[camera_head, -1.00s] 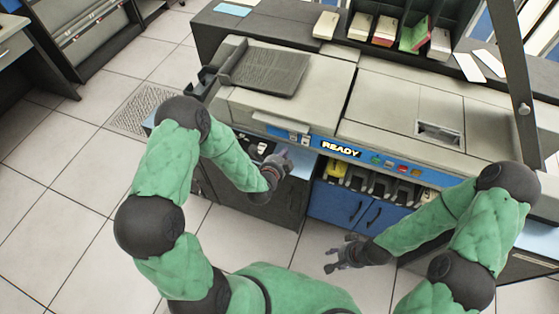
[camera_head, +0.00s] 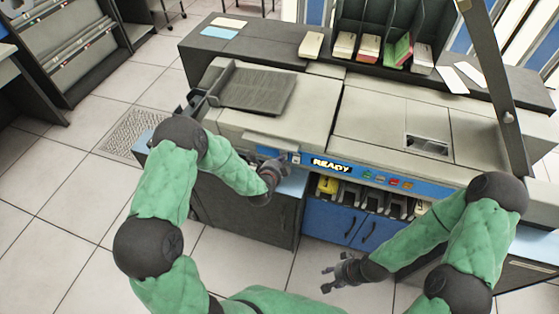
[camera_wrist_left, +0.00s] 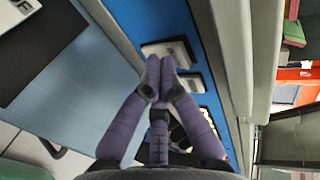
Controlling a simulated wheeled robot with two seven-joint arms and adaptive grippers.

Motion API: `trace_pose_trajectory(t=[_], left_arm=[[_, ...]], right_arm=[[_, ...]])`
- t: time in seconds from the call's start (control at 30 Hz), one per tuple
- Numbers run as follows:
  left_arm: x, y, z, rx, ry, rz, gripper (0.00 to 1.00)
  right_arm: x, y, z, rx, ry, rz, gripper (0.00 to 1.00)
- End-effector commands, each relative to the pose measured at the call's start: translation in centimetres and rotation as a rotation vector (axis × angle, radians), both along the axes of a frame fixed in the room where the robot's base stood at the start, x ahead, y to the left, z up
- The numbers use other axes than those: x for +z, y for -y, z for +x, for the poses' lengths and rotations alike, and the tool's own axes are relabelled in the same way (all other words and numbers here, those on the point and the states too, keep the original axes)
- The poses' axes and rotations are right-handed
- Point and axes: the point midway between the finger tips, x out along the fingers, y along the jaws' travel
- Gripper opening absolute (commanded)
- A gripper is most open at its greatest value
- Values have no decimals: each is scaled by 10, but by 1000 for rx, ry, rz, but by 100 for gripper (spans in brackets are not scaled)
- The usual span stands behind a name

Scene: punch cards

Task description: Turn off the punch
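The punch (camera_head: 385,115) is a large beige machine with a blue front panel and a lit READY sign (camera_head: 332,165). Left of the sign is a small pale switch plate (camera_head: 296,158). My left gripper (camera_head: 284,161) is at the panel just left of this plate. In the left wrist view, its fingertips (camera_wrist_left: 160,72) are together in front of a pale plate (camera_wrist_left: 178,48), with a second plate (camera_wrist_left: 191,82) beside them. Contact cannot be told, and the fingers hide part of the plates. My right gripper (camera_head: 330,275) is open and empty, low over the floor.
Coloured buttons (camera_head: 387,179) sit right of the sign. Blue cabinet doors (camera_head: 340,222) and card stackers (camera_head: 372,199) are below. A light blue ledge (camera_head: 293,182) lies under my left gripper. Card decks (camera_head: 345,45) stand on the back shelf. The tiled floor in front is clear.

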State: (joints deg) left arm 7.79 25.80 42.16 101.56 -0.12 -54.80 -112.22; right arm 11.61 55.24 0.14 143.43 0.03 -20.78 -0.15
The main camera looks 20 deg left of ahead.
Motion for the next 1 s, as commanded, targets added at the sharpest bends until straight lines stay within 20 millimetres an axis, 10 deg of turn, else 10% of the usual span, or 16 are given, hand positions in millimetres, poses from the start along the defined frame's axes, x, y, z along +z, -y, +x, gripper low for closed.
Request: trace_pose_trajectory(t=[1.0], left_arm=[[20, 0, 5, 0, -59, 3, 0]], right_arm=[[22, 0, 0, 0, 0, 0, 40]])
